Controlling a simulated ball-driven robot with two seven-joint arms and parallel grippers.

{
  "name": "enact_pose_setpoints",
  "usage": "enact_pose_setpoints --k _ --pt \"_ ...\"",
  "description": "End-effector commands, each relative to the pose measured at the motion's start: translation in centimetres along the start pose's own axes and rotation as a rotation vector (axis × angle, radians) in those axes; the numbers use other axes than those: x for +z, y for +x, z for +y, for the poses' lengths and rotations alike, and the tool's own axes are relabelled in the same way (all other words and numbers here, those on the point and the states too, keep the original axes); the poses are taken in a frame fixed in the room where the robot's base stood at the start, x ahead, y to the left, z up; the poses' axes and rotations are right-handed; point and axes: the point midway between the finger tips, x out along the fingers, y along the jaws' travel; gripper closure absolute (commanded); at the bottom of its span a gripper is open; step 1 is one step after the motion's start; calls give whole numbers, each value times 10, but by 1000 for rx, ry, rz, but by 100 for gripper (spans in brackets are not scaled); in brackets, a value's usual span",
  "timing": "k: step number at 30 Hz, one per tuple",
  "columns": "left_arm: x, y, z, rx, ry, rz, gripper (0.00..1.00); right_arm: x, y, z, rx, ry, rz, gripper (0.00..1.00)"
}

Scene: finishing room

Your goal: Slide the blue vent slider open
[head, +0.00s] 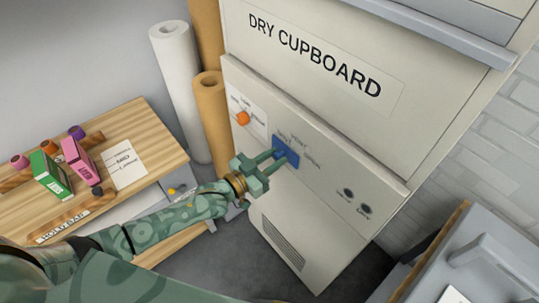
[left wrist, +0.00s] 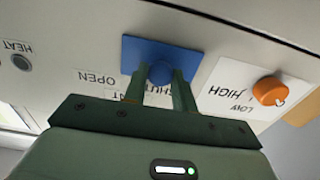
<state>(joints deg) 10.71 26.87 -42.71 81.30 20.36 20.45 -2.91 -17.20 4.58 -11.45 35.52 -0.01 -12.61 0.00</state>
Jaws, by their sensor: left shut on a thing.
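The blue vent slider (head: 286,152) is a blue plate with a round knob on the front panel of the dry cupboard (head: 300,75). It also shows in the left wrist view, with its plate (left wrist: 140,52) and knob (left wrist: 160,73). The OPEN label lies just beyond the plate, to its right in the head view and to its left in the wrist view. My left gripper (head: 275,158) is shut on the knob, one finger on each side of it. The fingers partly hide the label with SHUT on it. My right gripper is not in view.
An orange knob (head: 243,118) with HIGH and LOW marks sits beside the slider. Two dark round buttons (head: 348,193) are further right on the panel. A wooden bench (head: 150,125) with boxes stands left, paper rolls (head: 180,90) behind it. A grey cart (head: 490,250) is at lower right.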

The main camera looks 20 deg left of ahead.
Motion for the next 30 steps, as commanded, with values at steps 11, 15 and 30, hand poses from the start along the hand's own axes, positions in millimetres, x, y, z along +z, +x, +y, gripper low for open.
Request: enact_pose_setpoints --k 11,15,30 --pt "-1 -1 86 1 -5 -3 100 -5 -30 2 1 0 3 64" --pt "0 -1 94 3 -1 -2 100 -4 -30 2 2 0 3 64" --pt "0 -1 93 3 -2 -2 53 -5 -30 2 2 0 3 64"
